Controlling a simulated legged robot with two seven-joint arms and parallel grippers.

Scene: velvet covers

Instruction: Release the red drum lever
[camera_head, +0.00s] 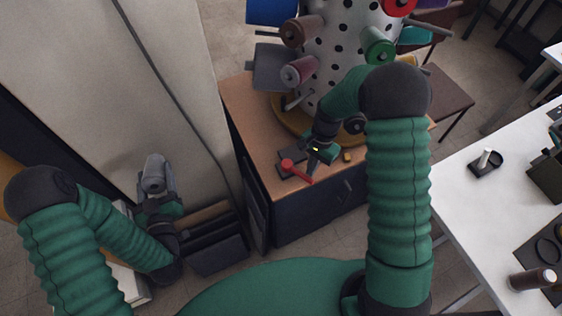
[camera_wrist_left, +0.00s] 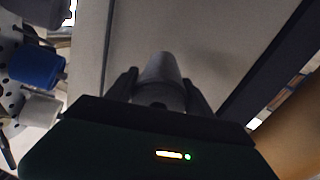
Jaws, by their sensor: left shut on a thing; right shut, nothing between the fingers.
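The red lever (camera_head: 298,172) lies on a dark base at the front of the wooden cabinet top, below the white spotted drum (camera_head: 345,45). My right gripper (camera_head: 313,162) is shut and empty, close beside the lever; I cannot tell whether it touches it. My left gripper (camera_head: 155,192) is out to the left, away from the drum, shut on a grey spool-like cylinder (camera_head: 153,175). The cylinder also shows between the fingers in the left wrist view (camera_wrist_left: 160,80). My right forearm hides part of the drum's lower right.
Coloured spools, among them a green one (camera_head: 378,46) and a mauve one (camera_head: 299,70), stick out from the drum. A small yellow piece (camera_head: 347,156) lies right of my right gripper. A white table (camera_head: 465,215) stands at right. A pale cabinet wall (camera_head: 120,90) is at left.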

